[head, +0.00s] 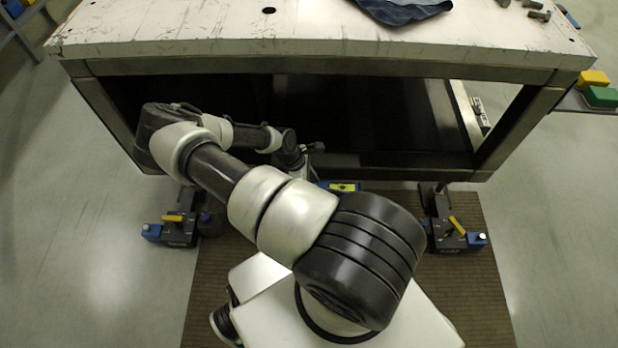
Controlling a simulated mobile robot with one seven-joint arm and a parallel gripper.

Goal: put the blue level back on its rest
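The blue level (343,186) shows below the front edge of the workbench frame, near the middle of the picture. It is a short blue piece with a yellow-green patch, and my arm hides part of it. My gripper (312,150) is at the end of my arm, close above and to the left of the level in the picture. It is small and dark there, and I cannot tell whether its fingers are open or touch the level. I cannot make out the level's rest.
A scratched white tabletop (300,28) on a metal frame spans the top, with a dark cloth (405,10) and bolts (538,10) on it. Blue-and-black feet with yellow levers stand at left (180,228) and right (455,232). A brown mat (470,285) lies below.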

